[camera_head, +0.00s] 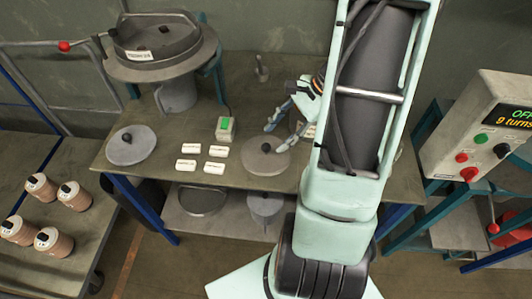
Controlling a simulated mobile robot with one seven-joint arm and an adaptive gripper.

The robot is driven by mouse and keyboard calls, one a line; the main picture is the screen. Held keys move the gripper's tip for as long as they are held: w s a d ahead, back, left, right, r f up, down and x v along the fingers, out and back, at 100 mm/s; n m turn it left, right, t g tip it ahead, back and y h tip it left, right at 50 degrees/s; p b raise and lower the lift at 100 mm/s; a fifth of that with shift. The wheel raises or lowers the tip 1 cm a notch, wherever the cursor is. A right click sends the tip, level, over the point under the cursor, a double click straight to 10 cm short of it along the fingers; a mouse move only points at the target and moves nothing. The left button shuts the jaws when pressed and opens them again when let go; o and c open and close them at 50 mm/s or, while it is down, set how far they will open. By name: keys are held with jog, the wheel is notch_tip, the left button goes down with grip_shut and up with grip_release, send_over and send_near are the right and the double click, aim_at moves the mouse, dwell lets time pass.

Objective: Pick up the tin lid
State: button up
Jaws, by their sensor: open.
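Two round lid-like discs with dark knobs lie on the workbench. One is a grey disc (131,150) at the left; the other is a browner disc (262,163) near the middle. I cannot tell for certain which is the tin lid. My gripper (279,132) is open and empty, just above and behind the browner disc in the picture, its fingers pointing down towards the knob. I cannot tell whether the fingers touch it. My arm hides the bench to the right of the disc.
Several white labelled blocks (214,168) and a small box with a green top (225,128) sit between the discs. A large round machine (160,65) stands at the back left. A cart (92,232) holds several brown jars. A control box (470,130) stands right.

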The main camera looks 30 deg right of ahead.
aim_at(269, 145)
jog(key=x, duration=0.5)
jog(key=shift+w+f, duration=0.1)
grip_shut()
